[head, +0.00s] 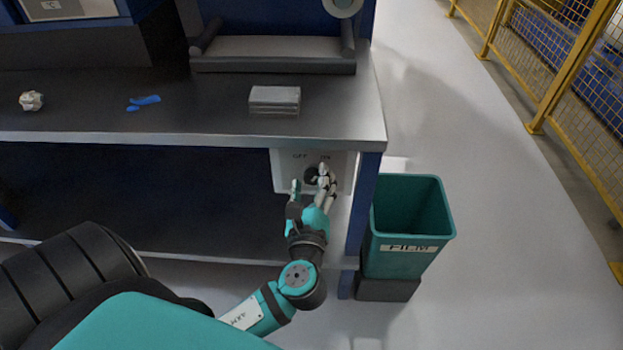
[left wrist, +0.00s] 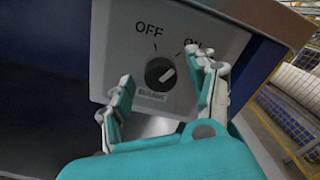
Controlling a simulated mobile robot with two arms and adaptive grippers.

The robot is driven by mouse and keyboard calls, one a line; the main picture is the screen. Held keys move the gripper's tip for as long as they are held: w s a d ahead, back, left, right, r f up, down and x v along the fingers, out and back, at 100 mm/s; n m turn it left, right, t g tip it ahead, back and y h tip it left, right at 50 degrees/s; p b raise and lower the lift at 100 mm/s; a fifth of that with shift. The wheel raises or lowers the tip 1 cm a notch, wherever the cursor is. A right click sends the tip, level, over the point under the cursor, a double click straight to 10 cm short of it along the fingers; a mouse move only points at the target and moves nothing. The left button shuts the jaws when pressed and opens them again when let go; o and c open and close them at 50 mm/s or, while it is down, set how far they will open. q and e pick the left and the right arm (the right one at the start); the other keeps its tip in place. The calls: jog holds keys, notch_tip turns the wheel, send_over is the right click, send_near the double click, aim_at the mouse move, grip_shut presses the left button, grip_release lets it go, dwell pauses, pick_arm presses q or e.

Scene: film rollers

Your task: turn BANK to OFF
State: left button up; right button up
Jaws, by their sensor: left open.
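The BANK switch is a round black knob (left wrist: 160,74) on a light grey panel (left wrist: 112,25) with OFF at upper left, ON at upper right and BANK below. Its pale pointer mark is turned toward the ON side. In the head view the panel (head: 283,178) hangs under the right end of the workbench, and the knob (head: 310,176) is partly covered by my gripper. My left gripper (head: 310,184) is open in front of the panel. In the left wrist view its two fingers (left wrist: 163,88) stand on either side of the knob, apart from it. My right gripper is not in view.
The workbench (head: 200,122) overhangs the panel, and a blue leg (head: 362,205) stands just to its right. A teal FILM bin (head: 408,215) stands right of the leg. A grey block (head: 274,100), blue scraps (head: 146,101) and a crumpled ball (head: 31,101) lie on top. Floor beyond is clear.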

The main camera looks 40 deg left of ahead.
pick_arm(q)
jog(key=shift+w+a, duration=0.3)
jog(key=shift+w, duration=0.2)
jog(key=c, duration=1.1)
jog(key=shift+c, duration=0.2)
